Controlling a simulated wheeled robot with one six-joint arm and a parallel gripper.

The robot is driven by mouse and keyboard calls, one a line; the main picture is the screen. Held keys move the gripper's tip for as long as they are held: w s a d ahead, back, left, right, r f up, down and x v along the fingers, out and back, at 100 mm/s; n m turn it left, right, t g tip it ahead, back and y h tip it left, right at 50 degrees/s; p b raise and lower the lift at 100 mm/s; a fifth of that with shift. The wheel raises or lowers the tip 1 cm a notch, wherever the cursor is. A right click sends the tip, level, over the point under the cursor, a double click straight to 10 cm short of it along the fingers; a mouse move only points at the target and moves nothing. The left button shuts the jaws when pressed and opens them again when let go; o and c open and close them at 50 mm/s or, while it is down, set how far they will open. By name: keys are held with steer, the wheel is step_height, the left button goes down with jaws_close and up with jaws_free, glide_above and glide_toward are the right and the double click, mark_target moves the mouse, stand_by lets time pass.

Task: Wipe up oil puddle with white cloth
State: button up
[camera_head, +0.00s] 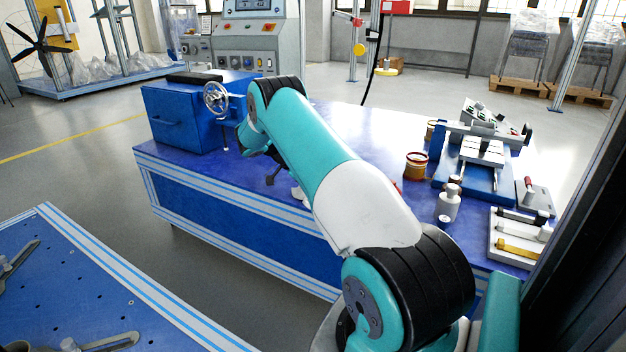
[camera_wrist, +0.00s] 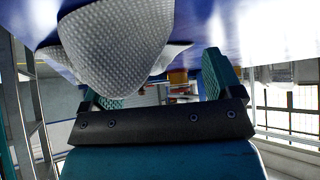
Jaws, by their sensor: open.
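The white cloth (camera_wrist: 118,45), with a dimpled weave, fills the upper left of the wrist view and hangs in folds against the blue tabletop. A small white patch, likely the cloth (camera_head: 298,194), shows beside my arm in the head view. My gripper (camera_wrist: 160,82) is open. Its right finger stands clear of the cloth, while the cloth covers much of the left finger. I cannot tell whether they touch. In the head view my arm hides most of the gripper. No oil puddle can be made out in either view.
The blue workbench (camera_head: 235,203) carries a blue machine box (camera_head: 185,118) with a handwheel at left. At right stand a brown-red jar (camera_head: 416,166), a grey bottle (camera_head: 449,204), a vise-like fixture (camera_head: 480,165) and a tool tray (camera_head: 512,240). Another blue table (camera_head: 110,300) is at lower left.

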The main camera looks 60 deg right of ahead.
steer(key=shift+f, duration=0.15)
jaws_close()
stand_by(0.4)
steer(key=shift+p, duration=0.5)
steer(key=shift+p, duration=0.3)
